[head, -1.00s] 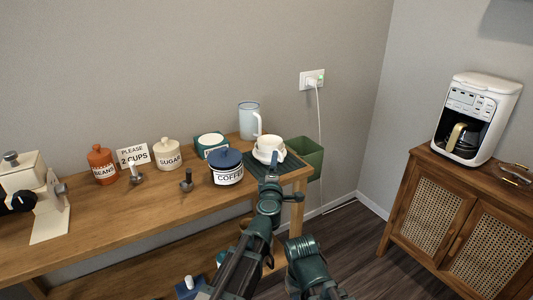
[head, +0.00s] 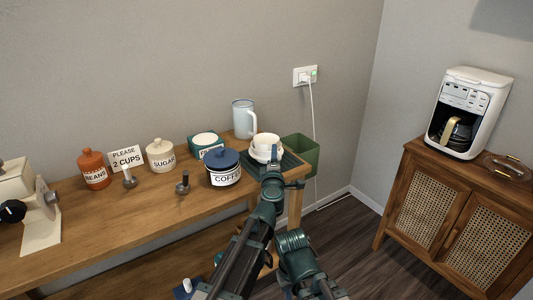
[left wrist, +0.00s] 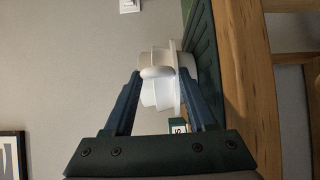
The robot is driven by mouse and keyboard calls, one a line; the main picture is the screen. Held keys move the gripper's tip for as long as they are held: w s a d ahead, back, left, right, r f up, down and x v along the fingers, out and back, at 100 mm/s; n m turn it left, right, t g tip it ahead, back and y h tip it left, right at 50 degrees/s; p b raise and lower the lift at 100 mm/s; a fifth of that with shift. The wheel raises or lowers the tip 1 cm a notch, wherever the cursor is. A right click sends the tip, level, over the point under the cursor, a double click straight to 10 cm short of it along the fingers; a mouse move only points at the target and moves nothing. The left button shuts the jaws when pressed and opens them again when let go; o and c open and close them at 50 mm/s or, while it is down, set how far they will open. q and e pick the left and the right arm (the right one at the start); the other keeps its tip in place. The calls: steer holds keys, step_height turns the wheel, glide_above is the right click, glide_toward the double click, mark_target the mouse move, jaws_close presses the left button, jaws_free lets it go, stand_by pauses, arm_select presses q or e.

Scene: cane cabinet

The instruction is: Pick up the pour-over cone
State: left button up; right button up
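The white pour-over cone (head: 266,142) sits on the dark ribbed mat (head: 291,162) at the right end of the wooden table. It has a round flange and a small handle. My left gripper (head: 271,169) is just in front of it in the head view. In the left wrist view, my left gripper (left wrist: 160,78) is open, with one finger to each side of the cone (left wrist: 160,92). The cone appears sideways there, its handle toward the camera. I cannot tell whether either finger touches it. My right gripper is not in view.
A blue-lidded coffee jar (head: 225,168) stands close left of the cone. A teal filter box (head: 205,144) and pale pitcher (head: 243,118) stand behind. A green bin (head: 303,154) is beyond the table's right end. A coffee maker (head: 468,112) stands on the cane cabinet (head: 428,205).

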arm_select(q)
jaws_close()
